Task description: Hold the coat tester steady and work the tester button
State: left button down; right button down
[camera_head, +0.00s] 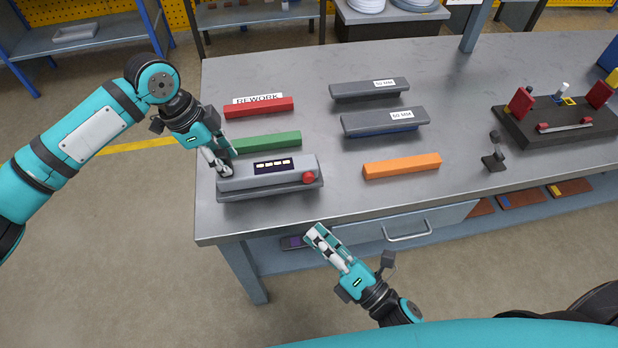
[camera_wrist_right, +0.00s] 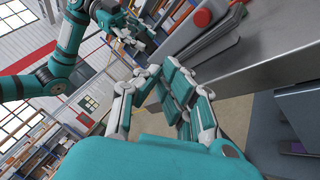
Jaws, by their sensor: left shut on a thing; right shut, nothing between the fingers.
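The coat tester (camera_head: 265,183) is a grey box with a small dark display and a red button (camera_head: 309,177) at its right end. It sits on the bench near the left front edge. My left gripper (camera_head: 222,168) is shut on the tester's left end. My right gripper (camera_head: 316,234) is shut and empty, in front of the bench edge and below the tester, apart from it. In the right wrist view the right fingers (camera_wrist_right: 178,100) are closed together, and the red button (camera_wrist_right: 203,18) shows at the top.
On the bench (camera_head: 310,135) lie a green bar (camera_head: 268,142), a red bar (camera_head: 260,108), an orange bar (camera_head: 402,166) and two grey blocks labelled 50 MM (camera_head: 385,122). A dark fixture (camera_head: 555,122) stands at the right. A drawer (camera_head: 408,229) is under the front edge.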

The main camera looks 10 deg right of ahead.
aim_at(308, 177)
jog(key=shift+r, duration=0.3)
jog(key=shift+w, duration=4.4)
jog(key=shift+w, duration=0.15)
jog(key=shift+w, duration=0.25)
jog(key=shift+w, duration=0.55)
jog(key=shift+s, duration=1)
